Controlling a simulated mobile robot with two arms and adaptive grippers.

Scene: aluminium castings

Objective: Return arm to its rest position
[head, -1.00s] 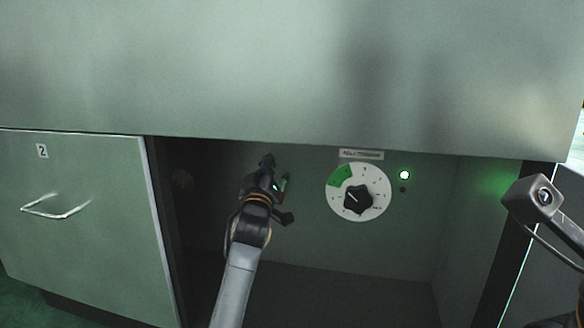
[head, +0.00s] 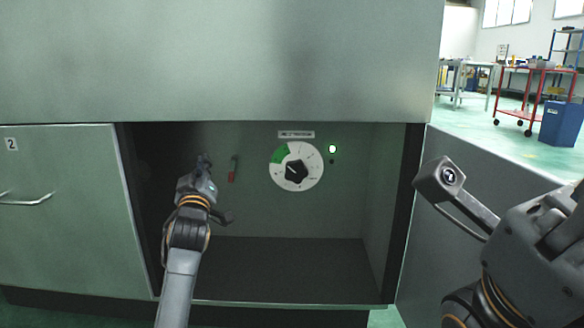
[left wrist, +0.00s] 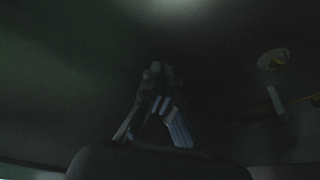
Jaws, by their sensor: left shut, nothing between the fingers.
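My left arm reaches up into an open dark bay in the green cabinet (head: 220,75). My left gripper (head: 204,162) is shut and empty, in front of the bay's back wall. In the dark left wrist view its fingers (left wrist: 155,100) point into the bay. A small switch with a red lower part (head: 232,168) is just right of the gripper in the head view, with a visible gap. A white dial with a green sector and black knob (head: 297,170) is further right.
A lit green lamp (head: 332,149) is right of the dial. The cabinet overhangs the bay from above. A drawer (head: 60,220) marked 2 closes off the left. Beyond on the right are a red trolley (head: 525,90), a blue bin (head: 562,124) and open floor.

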